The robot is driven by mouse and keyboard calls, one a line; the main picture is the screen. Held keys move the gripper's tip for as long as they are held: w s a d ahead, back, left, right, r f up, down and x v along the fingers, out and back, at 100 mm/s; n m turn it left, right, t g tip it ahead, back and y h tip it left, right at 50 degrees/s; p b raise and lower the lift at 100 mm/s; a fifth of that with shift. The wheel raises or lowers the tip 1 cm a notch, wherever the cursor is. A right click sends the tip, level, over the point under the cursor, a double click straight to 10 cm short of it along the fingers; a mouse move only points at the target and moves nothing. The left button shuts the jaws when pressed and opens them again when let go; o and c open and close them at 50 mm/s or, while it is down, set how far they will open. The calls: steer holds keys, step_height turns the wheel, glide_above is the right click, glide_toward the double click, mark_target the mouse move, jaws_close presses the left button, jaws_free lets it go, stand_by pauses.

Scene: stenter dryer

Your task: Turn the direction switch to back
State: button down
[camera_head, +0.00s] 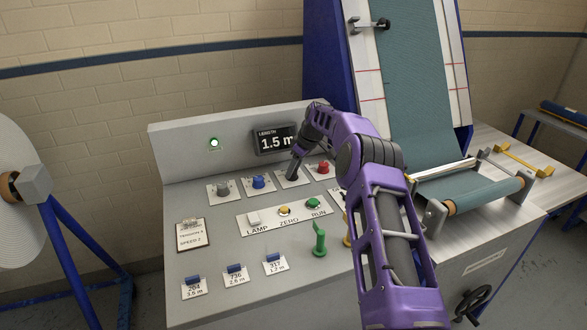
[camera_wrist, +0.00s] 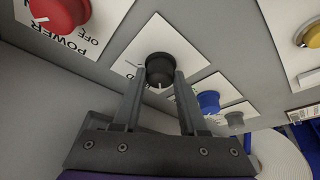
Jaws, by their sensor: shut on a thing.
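A black rotary knob (camera_wrist: 160,68) sits on a white plate in the row of knobs, between the red and blue ones. I take it for the direction switch; its lettering is mostly hidden by my gripper, so I cannot read it. A small white mark shows on its near edge in the wrist view, pointing towards my gripper's palm. My gripper (camera_wrist: 160,78) is shut on this knob, one finger on each side. In the head view my gripper (camera_head: 293,174) reaches down onto the plate (camera_head: 281,180) and hides the knob.
The red power knob (camera_head: 323,167) is close on the right, and the blue knob (camera_head: 258,182) and grey knob (camera_head: 223,189) are on the left. Lamp, zero and run buttons (camera_head: 283,211) lie in front. The display (camera_head: 274,139) reads 1.5 m. A green lever (camera_head: 320,240) stands nearer.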

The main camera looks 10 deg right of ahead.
stand_by(0.3)
steer(key=shift+c, duration=2.2)
jaws_free()
steer(key=v, duration=1.7)
steer(key=shift+r, duration=0.2)
steer(key=shift+a, duration=0.1)
